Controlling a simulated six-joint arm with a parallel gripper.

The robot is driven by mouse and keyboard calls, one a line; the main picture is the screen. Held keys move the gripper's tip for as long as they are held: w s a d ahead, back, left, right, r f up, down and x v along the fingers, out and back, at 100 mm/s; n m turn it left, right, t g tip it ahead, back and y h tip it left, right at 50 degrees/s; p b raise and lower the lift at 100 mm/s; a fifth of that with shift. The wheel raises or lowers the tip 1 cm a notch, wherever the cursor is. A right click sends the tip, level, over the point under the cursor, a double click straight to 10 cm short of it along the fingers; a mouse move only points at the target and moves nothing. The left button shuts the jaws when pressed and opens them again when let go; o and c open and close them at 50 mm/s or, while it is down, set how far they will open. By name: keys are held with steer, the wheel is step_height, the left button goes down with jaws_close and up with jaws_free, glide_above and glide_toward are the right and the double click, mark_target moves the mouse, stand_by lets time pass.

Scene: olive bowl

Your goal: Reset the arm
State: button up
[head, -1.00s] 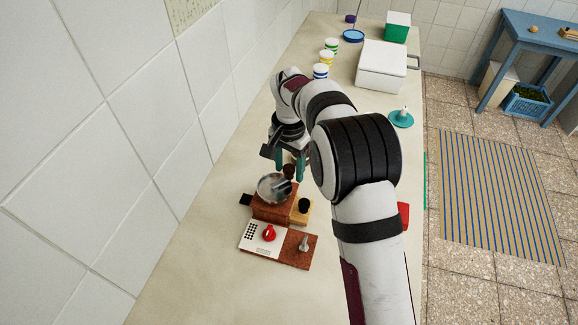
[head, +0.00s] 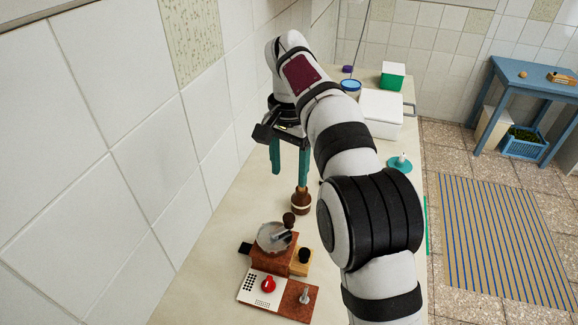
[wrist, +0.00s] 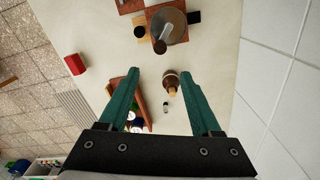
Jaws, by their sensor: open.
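My gripper (head: 289,176) is open and empty, raised above the worktop beyond the metal dish in the head view. In the wrist view its two green fingers (wrist: 159,76) are spread apart with nothing held between them. The round metal dish (head: 268,240) sits on a reddish-brown stand, with a dark-knobbed piece across it. It also shows at the top of the wrist view (wrist: 178,22). A small brown wooden item (head: 301,204) stands on the worktop below the fingers. It also shows in the wrist view (wrist: 172,83).
A white panel with a red knob (head: 268,285) lies nearest the front. A white box (head: 381,112), a green container (head: 392,76) and a teal dish (head: 399,165) stand farther back. The tiled wall runs along the left. A red block (wrist: 75,64) shows in the wrist view.

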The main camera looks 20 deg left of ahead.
steer(key=shift+r, duration=0.25)
steer(key=s+d+r, duration=0.3)
steer(key=s+d, duration=0.7)
steer(key=d, duration=0.3)
steer(key=s+d+f, duration=0.2)
steer(key=s+f, duration=0.1)
steer(key=s, duration=0.3)
steer(key=s+d+f+m+y, duration=0.1)
steer(key=s+d+f, duration=0.1)
steer(key=s, duration=0.5)
steer(key=s+d+f+m, duration=0.1)
steer(key=s+d+f, duration=0.2)
steer(key=s, duration=0.4)
steer(key=shift+s+d+f+y, duration=0.25)
steer(key=shift+d+f+y, duration=0.05)
steer(key=shift+d+y, duration=0.15)
